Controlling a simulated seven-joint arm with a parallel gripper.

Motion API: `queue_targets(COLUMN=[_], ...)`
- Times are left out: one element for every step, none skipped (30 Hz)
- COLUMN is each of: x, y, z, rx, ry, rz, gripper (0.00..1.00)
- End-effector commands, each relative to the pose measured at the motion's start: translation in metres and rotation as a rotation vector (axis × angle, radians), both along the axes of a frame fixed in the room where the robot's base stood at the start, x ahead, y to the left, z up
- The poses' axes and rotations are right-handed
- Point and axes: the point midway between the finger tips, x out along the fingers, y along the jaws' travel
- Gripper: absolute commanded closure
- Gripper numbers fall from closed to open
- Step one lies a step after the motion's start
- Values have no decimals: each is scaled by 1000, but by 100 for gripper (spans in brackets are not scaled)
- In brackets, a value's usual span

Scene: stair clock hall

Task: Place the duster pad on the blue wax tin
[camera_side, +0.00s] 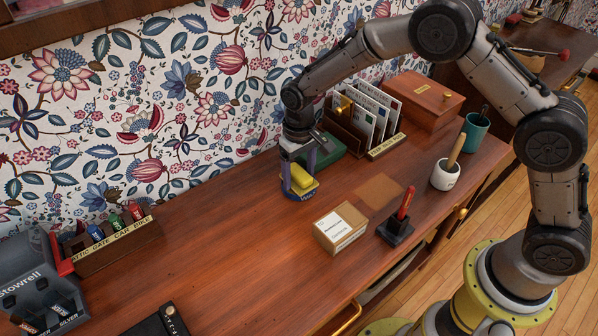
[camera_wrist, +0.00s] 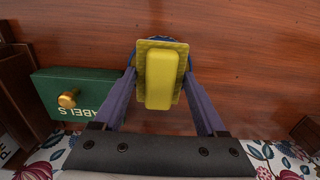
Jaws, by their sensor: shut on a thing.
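The duster pad is a yellow block on a flat yellow base (camera_side: 303,174); it also shows in the wrist view (camera_wrist: 160,80). My gripper (camera_side: 300,178) is shut on the pad, with one purple finger at each side of it. The blue wax tin (camera_side: 299,195) stands on the desk directly under the pad, its lettered side showing in the side view. The pad hides most of the tin's top, and only a blue edge shows in the wrist view. The pad looks level and at the tin's top; I cannot tell whether it touches.
A green labels box (camera_side: 328,150) with a brass knob stands close by, against the letter rack (camera_side: 368,122). A cardboard box (camera_side: 340,229) and a pen stand (camera_side: 395,229) are to the right front. The desk left of the tin is clear.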

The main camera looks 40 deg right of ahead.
Motion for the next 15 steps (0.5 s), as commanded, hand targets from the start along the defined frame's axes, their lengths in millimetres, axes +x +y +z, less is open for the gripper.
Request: queue_targets(x=[0, 0, 0, 0, 0, 0, 0, 0, 0, 0, 0, 0, 0, 0, 0], y=[0, 0, 0, 0, 0, 0, 0, 0, 0, 0, 0, 0, 0, 0, 0], z=[1, 1, 1, 1, 1, 0, 0, -1, -2, -3, -2, -3, -3, -2, -2], rx=[0, 1, 0, 0, 0, 0, 0, 0, 0, 0, 0, 0, 0, 0, 0], ry=[-2, -2, -1, -1, -1, -1, -1, 0, 0, 0, 0, 0, 0, 0, 0], rz=[0, 0, 0, 0, 0, 0, 0, 0, 0, 0, 0, 0, 0, 0, 0], gripper=[78, 78, 78, 78, 78, 78, 78, 78, 78, 24, 19, 14, 14, 14, 14])
